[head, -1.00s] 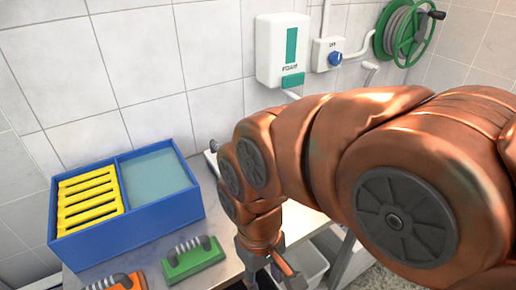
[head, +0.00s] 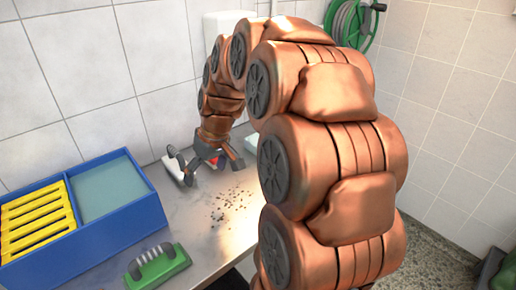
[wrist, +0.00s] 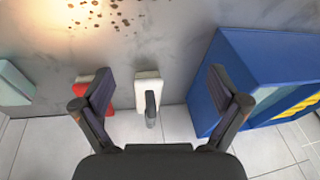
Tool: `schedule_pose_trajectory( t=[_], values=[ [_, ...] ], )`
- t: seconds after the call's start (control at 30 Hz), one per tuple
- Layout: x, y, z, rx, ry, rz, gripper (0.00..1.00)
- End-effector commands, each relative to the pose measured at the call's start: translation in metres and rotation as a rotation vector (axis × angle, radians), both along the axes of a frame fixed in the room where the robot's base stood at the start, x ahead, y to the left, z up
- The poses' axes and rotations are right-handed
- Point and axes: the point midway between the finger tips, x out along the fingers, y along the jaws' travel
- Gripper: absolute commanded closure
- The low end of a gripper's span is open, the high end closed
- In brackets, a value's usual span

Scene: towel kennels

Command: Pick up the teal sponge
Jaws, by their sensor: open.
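The teal sponge appears to be the pale teal block (wrist: 14,83) at the left edge of the wrist view, on the grey tabletop. In the head view a pale teal patch (head: 251,143) shows to the right of my gripper, partly hidden by my arm. My gripper (head: 213,170) is open and empty over the back of the table. In the wrist view, my gripper (wrist: 160,78) has its fingers wide apart, with the sponge outside them, beyond the left finger.
A white block with a grey handle (wrist: 147,88) lies between the fingers in view; a red object (wrist: 92,82) is partly behind the left finger. A blue bin (head: 100,233) with a yellow rack stands left, a green-backed brush (head: 158,268) before it. Dark crumbs (head: 232,205) dot the table.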

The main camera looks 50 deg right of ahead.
Motion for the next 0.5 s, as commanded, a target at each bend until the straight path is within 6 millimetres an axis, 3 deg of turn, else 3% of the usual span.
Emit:
schedule_pose_trajectory(
  t=[0.03, 0.23, 0.5],
  values=[
    [0.01, -0.022, -0.004, -0.001, -0.023, -0.016, 0.03],
    [0.039, -0.109, -0.011, -0.03, -0.125, -0.059, 0.03],
    [0.045, -0.229, -0.022, -0.109, -0.235, -0.128, 0.03]
  ],
)
